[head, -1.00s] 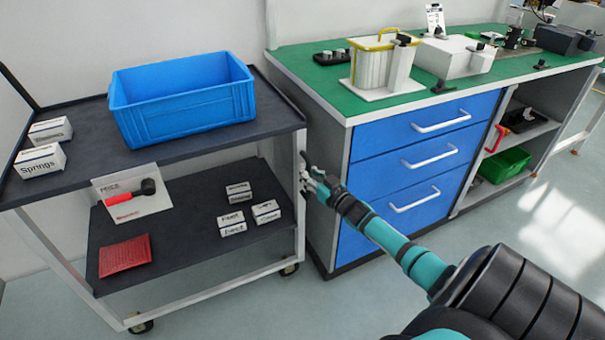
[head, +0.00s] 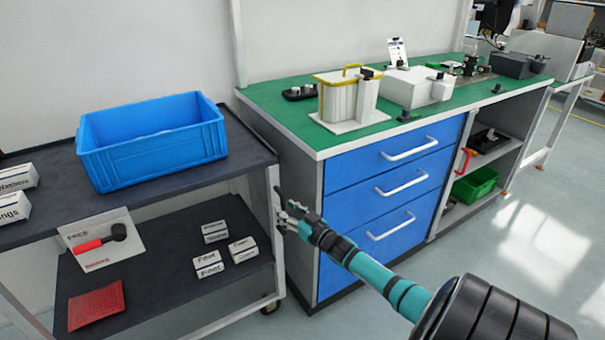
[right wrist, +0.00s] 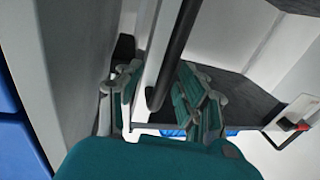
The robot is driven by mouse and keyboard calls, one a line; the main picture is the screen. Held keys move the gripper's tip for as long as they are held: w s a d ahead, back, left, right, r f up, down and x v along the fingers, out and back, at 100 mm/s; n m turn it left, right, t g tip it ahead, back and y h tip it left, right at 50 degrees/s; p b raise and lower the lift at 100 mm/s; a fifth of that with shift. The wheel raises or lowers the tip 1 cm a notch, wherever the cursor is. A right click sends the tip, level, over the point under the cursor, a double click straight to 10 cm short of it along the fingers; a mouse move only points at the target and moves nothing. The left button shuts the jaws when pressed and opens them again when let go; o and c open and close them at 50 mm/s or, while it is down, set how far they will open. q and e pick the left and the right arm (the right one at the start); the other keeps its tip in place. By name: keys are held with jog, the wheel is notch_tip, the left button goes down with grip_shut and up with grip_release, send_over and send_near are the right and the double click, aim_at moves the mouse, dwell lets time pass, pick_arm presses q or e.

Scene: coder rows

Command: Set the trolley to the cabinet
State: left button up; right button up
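The trolley (head: 252,150), with dark shelves and pale posts, stands at the left in the head view. The cabinet (head: 298,105), with a green top and blue drawers, stands to its right. A narrow gap shows between them at the front. My right gripper (head: 284,212) is at the trolley's front right post, below the top shelf. In the right wrist view its teal fingers (right wrist: 163,98) are spread apart, with a pale post and a black bar between or behind them. Firm contact with the post cannot be told. My left gripper is not in view.
A blue crate (head: 150,140) and white boxes stand on the trolley's top shelf. Small boxes, a red packet (head: 96,306) and a card with a red-handled tool (head: 102,246) are lower down. The cabinet top holds a yellow-rimmed container (head: 340,98). Floor right of the cabinet is clear.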

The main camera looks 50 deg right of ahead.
jog(key=s, duration=1)
jog(key=shift+s+a, duration=0.4)
